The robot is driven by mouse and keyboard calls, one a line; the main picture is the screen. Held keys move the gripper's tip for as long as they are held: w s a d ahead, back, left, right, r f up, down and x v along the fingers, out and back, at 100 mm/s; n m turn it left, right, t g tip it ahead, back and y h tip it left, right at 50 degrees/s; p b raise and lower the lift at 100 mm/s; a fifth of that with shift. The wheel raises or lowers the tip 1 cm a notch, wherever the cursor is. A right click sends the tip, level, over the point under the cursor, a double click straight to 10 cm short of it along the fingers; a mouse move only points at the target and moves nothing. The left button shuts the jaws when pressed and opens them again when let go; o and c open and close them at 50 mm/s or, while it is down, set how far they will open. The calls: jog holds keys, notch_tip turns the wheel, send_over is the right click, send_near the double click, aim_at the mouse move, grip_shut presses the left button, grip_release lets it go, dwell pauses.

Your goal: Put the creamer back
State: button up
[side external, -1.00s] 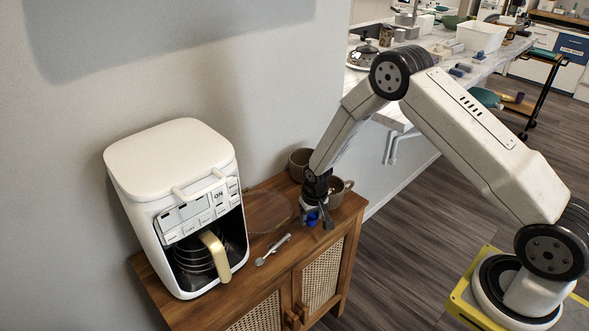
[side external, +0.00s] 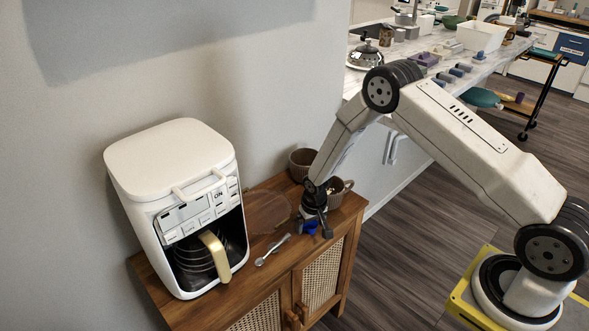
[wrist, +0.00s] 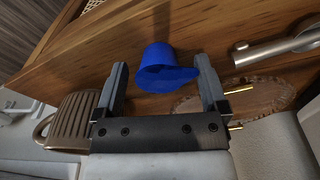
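A small blue cup-like piece (side external: 311,228), which I take to be the creamer, is low over the wooden cabinet top near its right front edge. In the wrist view the blue piece (wrist: 157,62) sits between the two fingertips, with wood showing between it and the left finger. My gripper (side external: 315,227) points down at it and partly hides it in the side view. In the wrist view my gripper (wrist: 162,68) is open, its fingers on either side of the blue piece. I cannot tell whether the right finger touches it.
Brown mugs (side external: 302,162) (side external: 341,190) stand beside and behind my gripper. A round translucent tray (side external: 266,213) and a metal spoon (side external: 272,250) lie left of it. A white coffee machine (side external: 180,205) fills the cabinet's left. The cabinet's front edge is close.

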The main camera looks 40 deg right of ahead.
aim_at(314, 228)
jog(key=shift+r, duration=0.1)
notch_tip(314, 228, up, 12)
jog(key=s, duration=0.1)
jog(key=shift+s+a, duration=0.2)
jog(key=shift+a, duration=0.05)
dwell(0.8)
jog(key=shift+r, duration=0.1)
dwell(0.5)
jog(key=s+a+r+n, duration=0.1)
jog(key=s+r, duration=0.5)
jog(key=s, duration=0.3)
jog(key=s+a+r+n+t, duration=0.1)
jog(key=s+a+r+n, duration=0.1)
jog(key=s+r, duration=0.4)
jog(key=s, duration=0.3)
jog(key=shift+s+r, duration=0.15)
jog(key=shift+s, duration=0.2)
